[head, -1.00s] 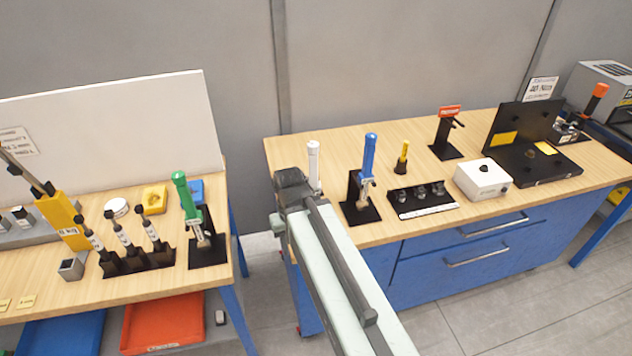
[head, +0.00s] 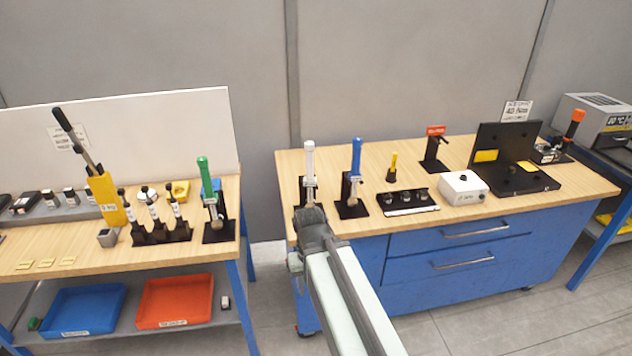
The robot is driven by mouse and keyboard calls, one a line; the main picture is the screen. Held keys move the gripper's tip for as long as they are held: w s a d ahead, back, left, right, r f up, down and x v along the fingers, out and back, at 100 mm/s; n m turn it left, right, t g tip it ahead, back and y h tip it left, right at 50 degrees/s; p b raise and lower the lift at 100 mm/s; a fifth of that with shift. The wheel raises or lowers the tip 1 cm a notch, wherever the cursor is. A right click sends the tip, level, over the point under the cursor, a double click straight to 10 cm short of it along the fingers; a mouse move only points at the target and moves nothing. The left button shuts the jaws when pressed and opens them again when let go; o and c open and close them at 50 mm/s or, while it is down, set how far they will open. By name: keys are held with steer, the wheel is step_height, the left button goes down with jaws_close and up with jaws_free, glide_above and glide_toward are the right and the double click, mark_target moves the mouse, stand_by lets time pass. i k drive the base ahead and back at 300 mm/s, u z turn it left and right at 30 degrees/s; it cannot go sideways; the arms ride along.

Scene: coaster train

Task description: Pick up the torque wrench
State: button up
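Several upright tools with coloured handles stand in black holders, and I cannot tell for sure which is the torque wrench. A white-handled tool (head: 310,160) and a blue-handled tool (head: 356,158) stand at the left end of the right bench. A green-handled tool (head: 205,175) stands at the right end of the left bench. An orange-handled tool (head: 574,122) stands at the far right. My gripper (head: 311,222) is at the end of my arm, in front of the white-handled tool's holder and covering its lower part. Its fingers cannot be made out.
The right bench (head: 460,225) also holds a yellow-topped tool (head: 393,168), a socket rack (head: 408,200), a white box (head: 462,188) and a black open case (head: 515,180).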

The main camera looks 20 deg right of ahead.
mark_target(309, 180)
steer(key=z, duration=0.2)
steer(key=i, duration=0.5)
steer(key=u, duration=3.9)
steer(key=k, duration=1.6)
steer(key=z, duration=0.4)
